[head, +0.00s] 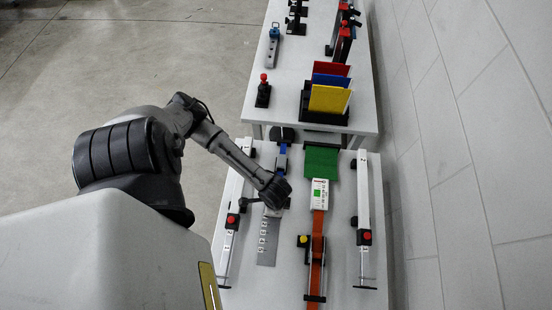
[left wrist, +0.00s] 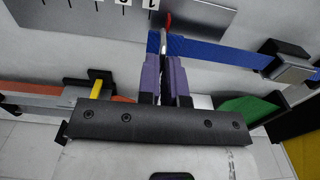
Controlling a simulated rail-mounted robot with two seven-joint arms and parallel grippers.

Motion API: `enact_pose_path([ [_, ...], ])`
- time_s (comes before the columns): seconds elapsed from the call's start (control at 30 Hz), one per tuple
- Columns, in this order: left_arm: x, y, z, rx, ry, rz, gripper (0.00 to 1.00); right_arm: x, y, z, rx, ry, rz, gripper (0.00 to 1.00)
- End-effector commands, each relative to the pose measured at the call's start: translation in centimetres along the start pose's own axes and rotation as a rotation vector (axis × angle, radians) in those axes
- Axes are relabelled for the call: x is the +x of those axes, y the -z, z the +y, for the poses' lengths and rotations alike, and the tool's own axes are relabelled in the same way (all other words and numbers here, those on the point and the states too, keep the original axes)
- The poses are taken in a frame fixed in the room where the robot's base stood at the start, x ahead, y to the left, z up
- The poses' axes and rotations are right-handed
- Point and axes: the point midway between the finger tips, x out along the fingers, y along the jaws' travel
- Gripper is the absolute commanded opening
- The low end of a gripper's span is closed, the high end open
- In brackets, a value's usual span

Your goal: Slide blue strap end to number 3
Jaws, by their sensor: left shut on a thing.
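The blue strap (head: 282,161) runs down the left side of the near table to my left gripper (head: 273,201). In the left wrist view, the purple fingers of my left gripper (left wrist: 164,62) are shut at the end of the blue strap (left wrist: 215,50). A small red tip (left wrist: 168,20) shows just beyond the fingers, close to number 1 on the metal number plate (left wrist: 85,18). In the head view the number plate (head: 268,245) extends from the gripper toward the near edge. The gripped part is mostly hidden. My right gripper is not in view.
An orange strap (head: 317,258) with a white device (head: 320,194) and a green sheet (head: 321,161) lie to the right. White rails (head: 233,205) (head: 363,195) flank the table. A far table holds a rack of coloured plates (head: 329,98).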

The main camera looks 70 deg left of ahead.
Motion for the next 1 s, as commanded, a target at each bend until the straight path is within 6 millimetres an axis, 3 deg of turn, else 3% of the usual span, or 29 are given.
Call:
enact_pose_path([
  [1.0,-0.2,-0.1,6.2,0.001,-0.006,-0.001,0.00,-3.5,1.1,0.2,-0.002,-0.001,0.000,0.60],
])
